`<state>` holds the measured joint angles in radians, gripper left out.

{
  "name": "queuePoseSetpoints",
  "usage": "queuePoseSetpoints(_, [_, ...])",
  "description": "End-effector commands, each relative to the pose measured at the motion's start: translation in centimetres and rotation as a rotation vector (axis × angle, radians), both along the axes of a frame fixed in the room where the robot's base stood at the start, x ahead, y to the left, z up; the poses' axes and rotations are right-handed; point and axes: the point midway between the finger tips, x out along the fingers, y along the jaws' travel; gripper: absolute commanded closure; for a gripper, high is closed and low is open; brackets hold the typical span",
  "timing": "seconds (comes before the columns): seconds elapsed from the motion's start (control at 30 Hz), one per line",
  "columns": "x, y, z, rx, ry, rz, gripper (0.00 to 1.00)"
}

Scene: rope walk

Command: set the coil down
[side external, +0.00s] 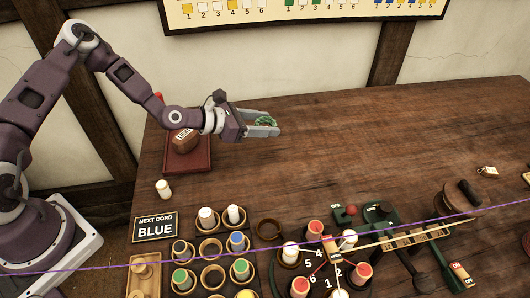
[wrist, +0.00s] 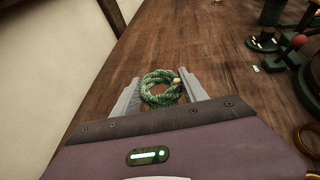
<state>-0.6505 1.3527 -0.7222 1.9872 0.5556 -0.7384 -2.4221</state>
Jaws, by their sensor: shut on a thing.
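A green rope coil (wrist: 161,88) with a pale band on its right side is between the two grey fingers of my gripper (wrist: 158,92) in the wrist view. In the side external view my gripper (side external: 263,125) reaches right from the arm and is shut on the coil (side external: 266,121). The gripper is over the back left part of the wooden table (side external: 370,120). I cannot tell how high the coil is above the wood. Part of the coil is hidden by the near finger in the side external view.
A red-brown tray (side external: 190,160) with a brown block (side external: 184,141) lies left of the gripper. Cups with coloured bobbins (side external: 210,250) and a sign reading "NEXT CORD BLUE" (side external: 155,229) stand in front. A green machine (side external: 400,235) stands front right. The back middle of the table is clear.

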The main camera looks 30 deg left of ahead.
Motion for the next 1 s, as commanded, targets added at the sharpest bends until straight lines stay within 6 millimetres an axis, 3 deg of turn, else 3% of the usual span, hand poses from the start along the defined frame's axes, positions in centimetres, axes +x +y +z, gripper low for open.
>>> queuePoseSetpoints(0.07, [1.4,-0.4,0.1,-0.007,-0.002,0.010,0.89])
queuePoseSetpoints(0.13, [1.9,-0.6,-1.1,-0.011,0.002,0.014,0.89])
queuePoseSetpoints(0.3, [1.9,-0.6,-4.9,-0.011,0.001,0.014,0.89])
queuePoseSetpoints(0.6, [1.8,-0.5,-9.4,-0.011,0.000,0.014,0.89])
queuePoseSetpoints(0.93, [1.8,-0.5,-9.8,-0.012,0.000,0.015,0.89])
queuePoseSetpoints(0.97, [1.8,-0.5,-9.8,-0.012,0.000,0.014,0.43])
queuePoseSetpoints(1.0, [1.8,-0.5,-9.8,-0.011,0.000,0.014,0.35])
